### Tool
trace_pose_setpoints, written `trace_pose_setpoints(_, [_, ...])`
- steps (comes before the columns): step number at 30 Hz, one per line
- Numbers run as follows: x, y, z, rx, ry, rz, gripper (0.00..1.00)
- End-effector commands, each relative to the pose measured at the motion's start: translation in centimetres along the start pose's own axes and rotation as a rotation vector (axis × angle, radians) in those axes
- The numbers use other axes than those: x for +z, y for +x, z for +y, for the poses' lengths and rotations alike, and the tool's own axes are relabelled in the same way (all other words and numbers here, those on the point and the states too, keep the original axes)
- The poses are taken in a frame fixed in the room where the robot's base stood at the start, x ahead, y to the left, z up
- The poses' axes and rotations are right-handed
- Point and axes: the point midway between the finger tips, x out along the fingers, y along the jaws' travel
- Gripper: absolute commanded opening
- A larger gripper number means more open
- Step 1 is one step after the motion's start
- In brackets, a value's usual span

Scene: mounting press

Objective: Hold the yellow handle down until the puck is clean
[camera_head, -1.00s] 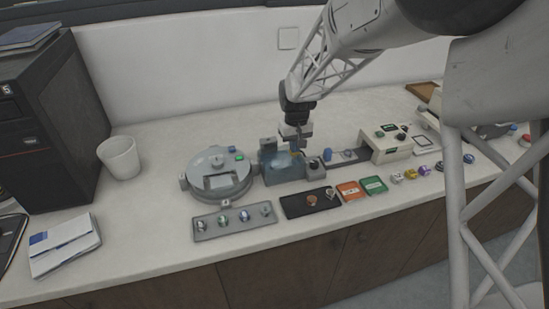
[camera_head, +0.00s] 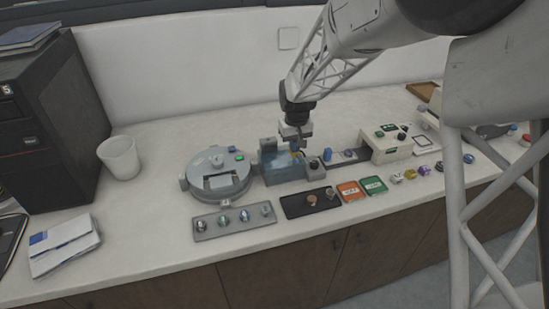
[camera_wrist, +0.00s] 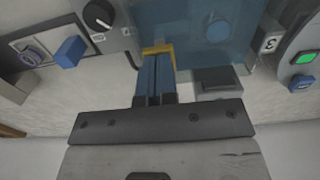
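The yellow handle (camera_wrist: 157,48) shows at the tips of my gripper (camera_wrist: 154,66) in the wrist view, at the edge of a blue see-through basin (camera_wrist: 185,22). The two blue fingers are together, with only a thin line between them. Their tips overlap the handle and seem to touch it, and hide part of it. A round, puck-like shape (camera_wrist: 218,30) shows dimly through the blue cover; I cannot tell how clean it is. In the head view my gripper (camera_head: 297,147) reaches down at the basin (camera_head: 284,168).
A round grey press (camera_head: 217,178) with a lit green button stands left of the basin. A box with a black knob (camera_wrist: 98,15) is close beside the fingers. A grey tray with several pucks (camera_head: 233,223) and a black tray (camera_head: 301,206) lie in front.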

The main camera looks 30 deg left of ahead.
Motion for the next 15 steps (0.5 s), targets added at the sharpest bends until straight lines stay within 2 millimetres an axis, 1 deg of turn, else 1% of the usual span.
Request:
trace_pose_setpoints(10, [0.01, 0.01, 0.00, 0.000, 0.000, 0.000, 0.00])
trace_pose_setpoints(15, [0.00, -0.34, 0.00, 0.000, 0.000, 0.000, 0.00])
